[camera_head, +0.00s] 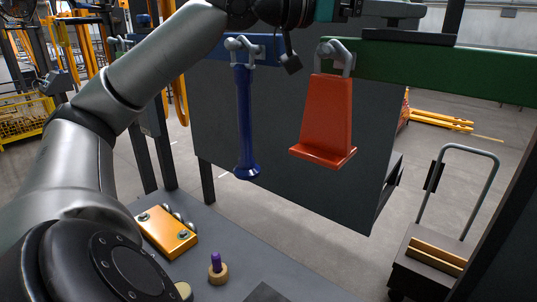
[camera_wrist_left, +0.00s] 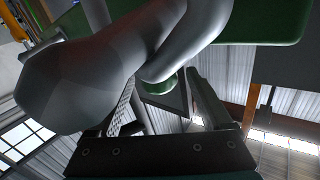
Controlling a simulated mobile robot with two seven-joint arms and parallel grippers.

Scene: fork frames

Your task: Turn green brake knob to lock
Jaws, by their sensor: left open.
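My left gripper (camera_head: 412,12) is at the top of the head view, above the green beam (camera_head: 440,68), and is partly cut off by the picture's edge. In the left wrist view its two fingers (camera_wrist_left: 161,82) stand apart with nothing gripped. A small round green part (camera_wrist_left: 158,86) shows between them, partly hidden behind a large grey curved metal piece (camera_wrist_left: 95,75). It may be the green brake knob, but I cannot tell for sure. The green beam also shows in the wrist view (camera_wrist_left: 270,22). My right gripper is not in view.
A red tapered block (camera_head: 326,112) hangs by a shackle from the green beam. A blue bar (camera_head: 243,125) hangs from a blue beam (camera_head: 265,48). A yellow box (camera_head: 167,231) and a purple-topped peg (camera_head: 216,262) stand on the grey table (camera_head: 250,232). A cart (camera_head: 432,262) stands right.

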